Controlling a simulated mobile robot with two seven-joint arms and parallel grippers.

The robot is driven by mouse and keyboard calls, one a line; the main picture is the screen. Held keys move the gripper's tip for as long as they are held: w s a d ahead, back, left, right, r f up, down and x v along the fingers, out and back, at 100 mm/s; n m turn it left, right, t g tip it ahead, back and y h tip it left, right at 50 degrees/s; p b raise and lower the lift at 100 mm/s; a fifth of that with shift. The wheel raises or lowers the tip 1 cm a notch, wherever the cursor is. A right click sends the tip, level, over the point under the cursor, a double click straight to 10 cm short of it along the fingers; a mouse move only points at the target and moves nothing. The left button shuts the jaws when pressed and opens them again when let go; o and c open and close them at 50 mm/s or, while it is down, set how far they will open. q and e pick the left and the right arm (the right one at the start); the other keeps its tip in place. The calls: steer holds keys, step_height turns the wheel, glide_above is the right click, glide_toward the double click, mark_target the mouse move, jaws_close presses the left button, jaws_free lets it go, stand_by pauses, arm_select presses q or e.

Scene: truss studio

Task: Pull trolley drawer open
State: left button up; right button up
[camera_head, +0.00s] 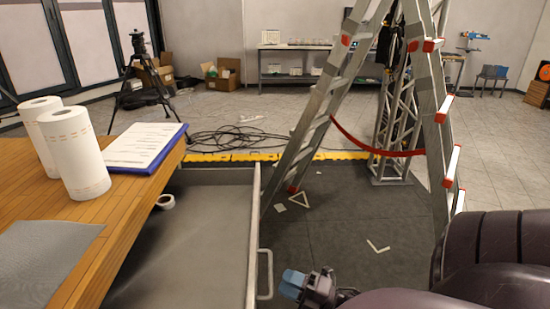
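The trolley drawer (205,240) is a grey metal tray, and it stands pulled out at the right of the wooden trolley top (125,218). Its pale bar handle (267,275) is on the right outer face. A roll of tape (166,202) lies inside near the left side. My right gripper (292,283), with blue fingertips, is just right of the handle and appears apart from it. I cannot tell from this angle whether its fingers are open or shut. My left gripper is not in view.
Two paper towel rolls (75,155), a blue-edged clipboard (145,147) and a grey mat (45,262) are on the trolley top. A stepladder (320,125) and truss tower (393,130) stand ahead right. Cables (235,138) lie beyond. The dark floor mat (335,235) right of the drawer is mostly clear.

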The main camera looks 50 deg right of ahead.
steer(key=v, duration=0.6)
steer(key=shift+w, duration=0.1)
stand_by(0.3)
